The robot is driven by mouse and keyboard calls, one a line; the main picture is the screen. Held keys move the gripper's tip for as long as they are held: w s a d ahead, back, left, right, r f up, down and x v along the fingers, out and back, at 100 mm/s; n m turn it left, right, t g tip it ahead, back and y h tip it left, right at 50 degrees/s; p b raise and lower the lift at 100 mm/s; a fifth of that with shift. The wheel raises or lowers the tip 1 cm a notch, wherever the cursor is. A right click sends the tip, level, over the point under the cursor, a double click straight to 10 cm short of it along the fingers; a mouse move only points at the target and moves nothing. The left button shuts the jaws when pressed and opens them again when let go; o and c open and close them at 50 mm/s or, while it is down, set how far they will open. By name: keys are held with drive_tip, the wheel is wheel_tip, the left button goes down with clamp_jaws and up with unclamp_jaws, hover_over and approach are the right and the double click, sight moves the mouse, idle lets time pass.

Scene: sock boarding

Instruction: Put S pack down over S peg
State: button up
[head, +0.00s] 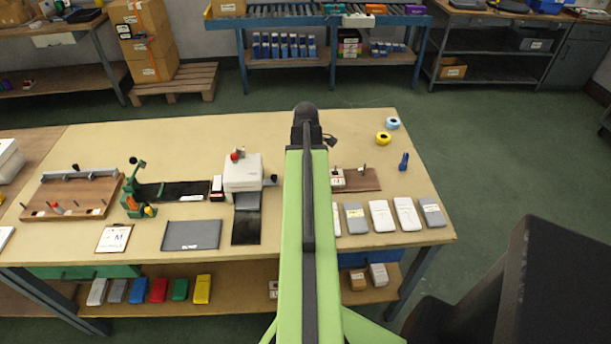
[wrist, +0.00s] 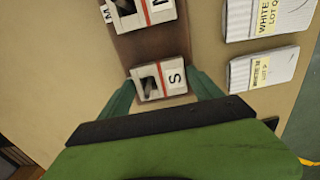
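In the wrist view the S pack (wrist: 175,79), white with a red stripe and a black S, lies on the brown board (wrist: 148,50). The grey S peg (wrist: 148,85) shows inside the pack's dark opening, so the pack sits around it. My gripper (wrist: 161,79) has one green finger on each side of the pack, close against its edges. I cannot tell whether they press on it. In the head view my arm hides the gripper and part of the board (head: 368,184).
A similar pack (wrist: 155,14) sits around another peg beside the S pack, with an M label by it. A bare-looking peg (head: 363,168) stands farther right on the board. White and grey packs (head: 381,216) line the table's front. Tape rolls (head: 383,138) lie behind.

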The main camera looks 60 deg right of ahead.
drive_tip(key=shift+o, duration=1.1)
drive_tip(key=shift+r, duration=0.1)
wheel_tip(320, 180, up, 12)
drive_tip(key=p, duration=1.2)
